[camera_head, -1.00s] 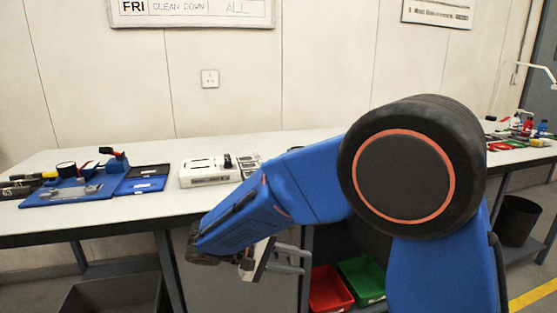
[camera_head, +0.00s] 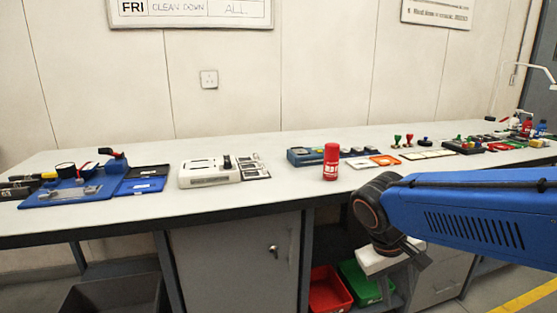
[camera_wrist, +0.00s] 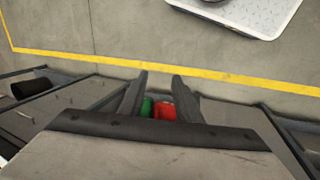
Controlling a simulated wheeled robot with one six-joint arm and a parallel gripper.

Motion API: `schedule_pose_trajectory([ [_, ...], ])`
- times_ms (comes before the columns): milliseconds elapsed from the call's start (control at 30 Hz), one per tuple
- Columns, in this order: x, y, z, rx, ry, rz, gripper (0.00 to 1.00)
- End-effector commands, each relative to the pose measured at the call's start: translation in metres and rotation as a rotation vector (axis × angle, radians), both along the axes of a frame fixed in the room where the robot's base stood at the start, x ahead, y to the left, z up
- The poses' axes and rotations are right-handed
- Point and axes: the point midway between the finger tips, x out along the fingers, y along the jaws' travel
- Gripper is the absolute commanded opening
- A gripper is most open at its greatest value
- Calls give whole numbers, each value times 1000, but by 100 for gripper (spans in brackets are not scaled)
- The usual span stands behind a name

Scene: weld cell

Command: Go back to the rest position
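My gripper (camera_head: 402,264) hangs in front of the bench's front edge, right of centre in the head view, below the bench top. My blue arm reaches in from the right edge. In the wrist view my gripper (camera_wrist: 159,76) shows two dark fingers standing apart with nothing held between them. Beyond the fingers are a green bin (camera_wrist: 147,106) and a red bin (camera_wrist: 165,110), low down and not touched.
The long bench (camera_head: 250,206) carries a blue fixture (camera_head: 70,192), a white device (camera_head: 208,172), a red can (camera_head: 331,162) and several small items. A dark bin (camera_head: 112,296) stands below left. The wrist view shows open floor with a yellow line (camera_wrist: 200,72) and a pale tray (camera_wrist: 250,14).

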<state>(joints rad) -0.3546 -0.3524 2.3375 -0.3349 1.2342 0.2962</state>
Motion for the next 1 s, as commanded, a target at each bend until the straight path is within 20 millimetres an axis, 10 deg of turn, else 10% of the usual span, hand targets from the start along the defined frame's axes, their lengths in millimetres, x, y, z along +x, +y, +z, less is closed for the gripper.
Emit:
schedule_pose_trajectory([
  [500,-69,-28,3,293,-276,-91,31],
  [1000,-84,-29,3,352,-383,-108,31],
])
